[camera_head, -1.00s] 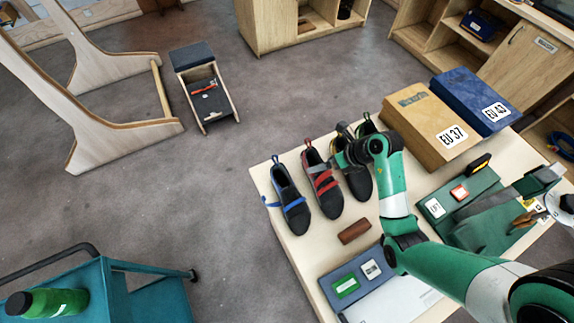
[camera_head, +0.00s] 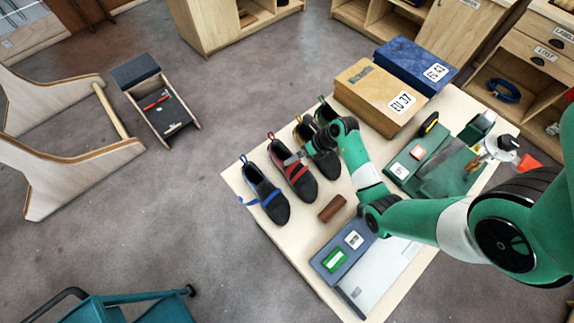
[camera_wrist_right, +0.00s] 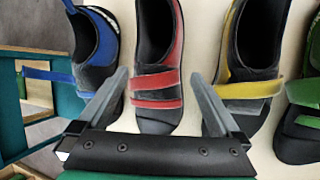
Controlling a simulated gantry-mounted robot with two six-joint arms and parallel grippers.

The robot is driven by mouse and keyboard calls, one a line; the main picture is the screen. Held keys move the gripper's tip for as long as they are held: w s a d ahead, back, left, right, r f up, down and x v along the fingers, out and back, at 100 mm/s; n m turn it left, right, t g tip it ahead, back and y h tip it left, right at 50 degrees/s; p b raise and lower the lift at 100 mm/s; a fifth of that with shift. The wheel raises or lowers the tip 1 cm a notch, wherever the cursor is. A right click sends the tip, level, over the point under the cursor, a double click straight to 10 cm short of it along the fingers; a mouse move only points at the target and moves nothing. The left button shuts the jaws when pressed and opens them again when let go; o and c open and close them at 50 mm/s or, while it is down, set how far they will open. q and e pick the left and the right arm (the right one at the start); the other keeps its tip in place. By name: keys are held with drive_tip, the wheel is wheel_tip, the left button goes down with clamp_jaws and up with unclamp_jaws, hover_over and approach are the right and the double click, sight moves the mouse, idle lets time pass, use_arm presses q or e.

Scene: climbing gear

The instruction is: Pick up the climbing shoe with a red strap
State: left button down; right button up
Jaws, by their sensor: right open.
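The climbing shoe with red straps (camera_head: 300,183) lies on the table, second from the left in a row of shoes. It fills the middle of the right wrist view (camera_wrist_right: 155,117), with red straps across its front and red edging around its opening. My right gripper (camera_head: 297,158) is at this shoe in the head view. In the right wrist view my right gripper (camera_wrist_right: 158,78) is open, with one finger on each side of the red-strap shoe and nothing held. I cannot tell whether the fingers touch it. My left gripper is not in view.
The blue-strap shoe (camera_head: 266,191) is left of it; the yellow-trimmed shoe (camera_head: 325,163) is right, close to the finger. A green-trimmed shoe (camera_wrist_right: 300,125) is farther right. A brown block (camera_head: 332,208) and blue case (camera_head: 343,256) lie in front. Boxes (camera_head: 385,95) stand behind.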

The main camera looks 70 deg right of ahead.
sight(293, 169)
drive_tip(key=b+x, duration=0.2)
drive_tip(key=x, duration=0.2)
drive_tip(key=shift+a+f, duration=0.15)
drive_tip(key=shift+f, duration=0.1)
drive_tip(key=shift+w+f, duration=0.25)
drive_tip(key=shift+f, duration=0.05)
drive_tip(key=shift+c, duration=0.2)
drive_tip(key=shift+r, duration=0.1)
drive_tip(key=c, duration=1.2)
wheel_tip(293, 169, up, 4)
drive_tip(key=shift+a+r+p, duration=0.1)
drive_tip(key=shift+a+p, duration=0.05)
drive_tip(key=shift+p, duration=0.85)
drive_tip(key=a+r+p, duration=0.1)
drive_tip(key=s+a+r+p, duration=0.1)
drive_tip(key=r, duration=0.1)
drive_tip(key=a+r, duration=0.1)
drive_tip(key=shift+s+a+r+p, duration=0.2)
drive_tip(key=shift+s+r+p, duration=0.1)
drive_tip(key=shift+s+p, duration=0.1)
drive_tip(key=shift+c, duration=0.2)
drive_tip(key=s+a+r+p, duration=0.2)
drive_tip(key=s+a+r, duration=0.2)
drive_tip(key=a, duration=0.5)
